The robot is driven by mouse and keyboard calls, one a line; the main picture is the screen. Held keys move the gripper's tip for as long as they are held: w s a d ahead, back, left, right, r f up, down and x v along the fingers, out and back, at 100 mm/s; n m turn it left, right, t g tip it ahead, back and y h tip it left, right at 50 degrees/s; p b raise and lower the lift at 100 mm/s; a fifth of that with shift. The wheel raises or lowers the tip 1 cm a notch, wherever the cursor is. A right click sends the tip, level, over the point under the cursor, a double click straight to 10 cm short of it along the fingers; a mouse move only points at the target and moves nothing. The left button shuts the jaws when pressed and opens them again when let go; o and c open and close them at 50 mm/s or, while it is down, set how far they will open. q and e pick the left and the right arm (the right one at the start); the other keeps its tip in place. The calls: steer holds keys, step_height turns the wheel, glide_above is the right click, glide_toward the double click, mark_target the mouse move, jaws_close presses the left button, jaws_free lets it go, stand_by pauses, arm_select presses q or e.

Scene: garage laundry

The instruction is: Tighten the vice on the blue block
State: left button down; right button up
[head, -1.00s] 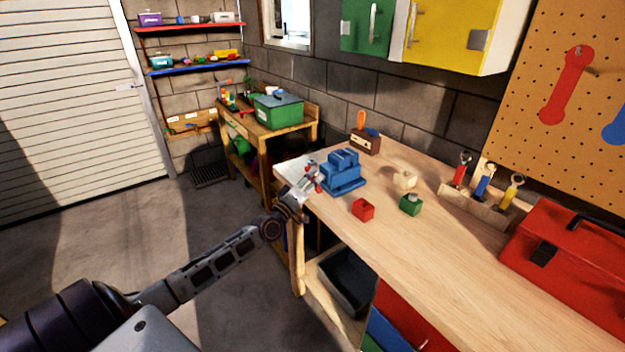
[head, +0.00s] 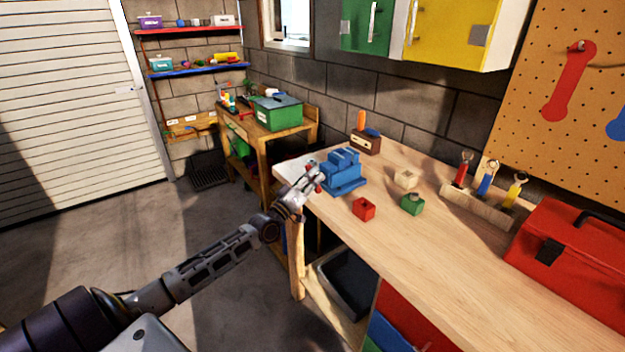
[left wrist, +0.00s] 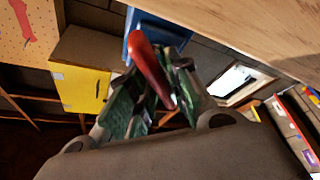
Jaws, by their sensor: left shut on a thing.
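The blue vice (head: 344,176) stands on the workbench near its left end. A blue block appears to sit in the top of the vice, but it is too close in colour to tell apart clearly. My left gripper (head: 316,178) is at the vice's left side. In the left wrist view, my left gripper (left wrist: 155,88) is shut on the red vice handle (left wrist: 150,68), with the blue vice (left wrist: 158,27) just behind it. My right gripper is out of view.
A red block (head: 363,209), a green block (head: 412,205) and a cream block (head: 405,178) lie on the workbench (head: 450,262) right of the vice. A tool holder (head: 476,208) and a red toolbox (head: 565,255) stand further right.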

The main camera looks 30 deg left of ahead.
arm_select(q)
steer(key=c, duration=1.5)
jaws_free()
steer(key=shift+s, duration=0.15)
steer(key=shift+v, duration=5.9)
